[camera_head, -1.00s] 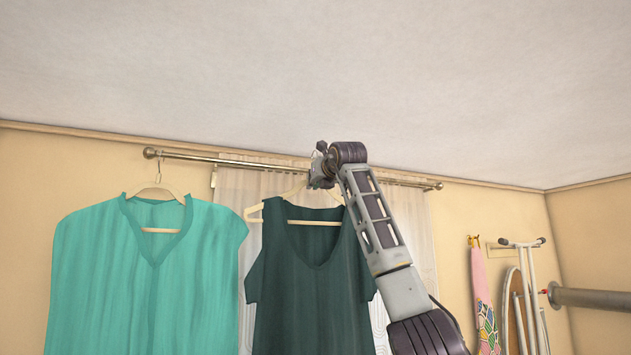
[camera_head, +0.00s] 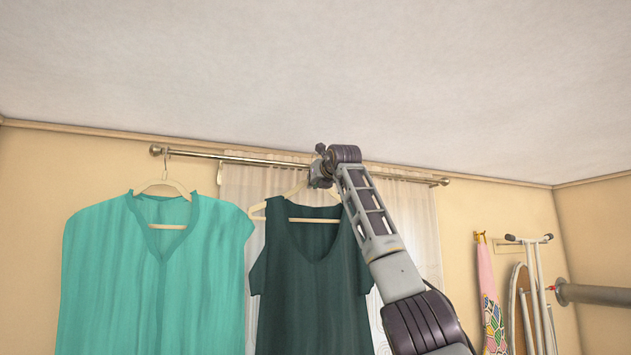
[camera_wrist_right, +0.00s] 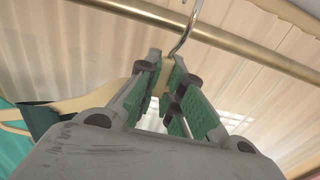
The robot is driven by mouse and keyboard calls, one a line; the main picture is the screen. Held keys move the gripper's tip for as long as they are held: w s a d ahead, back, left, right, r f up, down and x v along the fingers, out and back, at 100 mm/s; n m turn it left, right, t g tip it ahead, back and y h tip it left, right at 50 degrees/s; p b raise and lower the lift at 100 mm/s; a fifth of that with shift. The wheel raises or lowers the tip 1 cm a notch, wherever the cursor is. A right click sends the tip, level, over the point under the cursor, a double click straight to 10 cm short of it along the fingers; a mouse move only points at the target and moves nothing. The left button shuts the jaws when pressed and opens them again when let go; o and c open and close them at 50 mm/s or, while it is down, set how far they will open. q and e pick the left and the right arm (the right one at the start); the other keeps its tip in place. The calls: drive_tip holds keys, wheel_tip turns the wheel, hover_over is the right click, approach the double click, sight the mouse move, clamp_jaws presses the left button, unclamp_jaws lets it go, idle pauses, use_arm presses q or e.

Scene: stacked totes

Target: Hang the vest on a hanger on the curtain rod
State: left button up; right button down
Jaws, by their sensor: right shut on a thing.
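The dark green vest (camera_head: 312,285) hangs from a pale hanger (camera_head: 257,208) in front of the window in the head view. My right gripper (camera_head: 319,175) is up at the curtain rod (camera_head: 250,160) and partly hidden by its own wrist. In the right wrist view, the fingers (camera_wrist_right: 172,85) are shut on the hanger's neck, just below its metal hook (camera_wrist_right: 186,35). The hook crosses the rod (camera_wrist_right: 235,50); its top is cut off, so I cannot tell whether it rests over the rod. My left gripper is not in view.
A teal top (camera_head: 150,280) hangs on another hanger at the rod's left, close to the vest. A sheer curtain (camera_head: 232,195) hangs behind. The rod's right part is clear.

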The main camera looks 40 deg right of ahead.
sight(308, 192)
drive_tip(key=shift+w+d+f+b, duration=0.3)
drive_tip(key=shift+w+f+b, duration=0.3)
drive_tip(key=shift+w+f, duration=0.1)
drive_tip(key=shift+w+d+f+b, duration=0.25)
drive_tip(key=shift+w+f+b, duration=0.35)
drive_tip(key=shift+f, duration=0.05)
idle(0.5)
drive_tip(key=c, duration=1.5)
unclamp_jaws()
drive_tip(key=shift+s+a, duration=0.1)
drive_tip(key=shift+s, duration=0.1)
